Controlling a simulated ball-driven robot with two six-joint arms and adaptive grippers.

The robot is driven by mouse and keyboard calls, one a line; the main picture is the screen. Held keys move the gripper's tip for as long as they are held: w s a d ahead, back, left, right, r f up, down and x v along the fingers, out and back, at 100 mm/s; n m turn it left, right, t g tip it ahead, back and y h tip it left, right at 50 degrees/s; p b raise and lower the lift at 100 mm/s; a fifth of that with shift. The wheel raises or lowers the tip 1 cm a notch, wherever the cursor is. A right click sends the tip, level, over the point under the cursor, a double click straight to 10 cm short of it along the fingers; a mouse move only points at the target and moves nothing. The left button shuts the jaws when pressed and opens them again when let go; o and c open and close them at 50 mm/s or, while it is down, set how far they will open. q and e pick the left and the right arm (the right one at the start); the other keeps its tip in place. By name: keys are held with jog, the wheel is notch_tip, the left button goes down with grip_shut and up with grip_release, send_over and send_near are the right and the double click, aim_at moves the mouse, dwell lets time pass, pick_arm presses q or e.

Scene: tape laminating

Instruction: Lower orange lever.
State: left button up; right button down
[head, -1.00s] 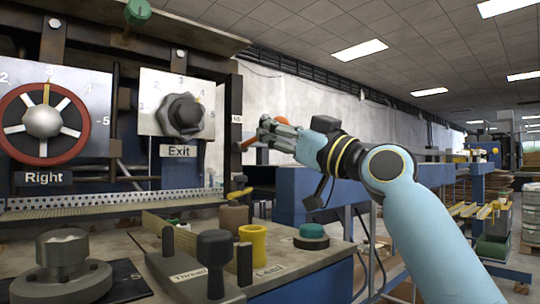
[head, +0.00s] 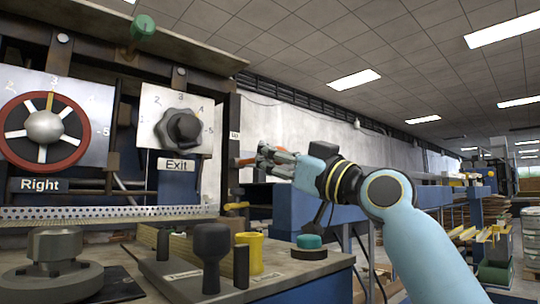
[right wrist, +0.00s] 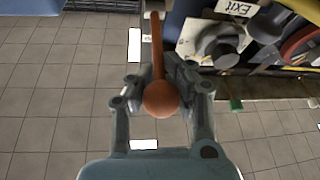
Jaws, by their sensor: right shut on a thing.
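The orange lever (head: 246,161) sticks out to the right from the machine's side, beside the Exit panel, and looks about level in the head view. My right gripper (head: 268,158) is shut on it and hides its outer end. In the right wrist view the lever's shaft (right wrist: 157,45) runs up from its round orange knob (right wrist: 161,98), with the fingers of my right gripper (right wrist: 155,74) on both sides of the shaft. My left gripper is not in view.
The Exit dial (head: 180,129) and the red-rimmed Right handwheel (head: 45,127) are left of the lever. Below stand a dark-knobbed lever (head: 211,255), a yellow knob (head: 250,252) and a green button (head: 309,241). A blue beam (head: 300,207) runs behind my right arm.

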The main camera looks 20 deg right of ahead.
jog(key=c, duration=1.1)
grip_release()
jog(key=shift+s+d+f, duration=0.1)
jog(key=shift+d, duration=0.05)
jog(key=shift+o, duration=0.2)
jog(key=shift+r, duration=0.2)
notch_tip(320, 180, up, 10)
jog(key=shift+f, duration=0.2)
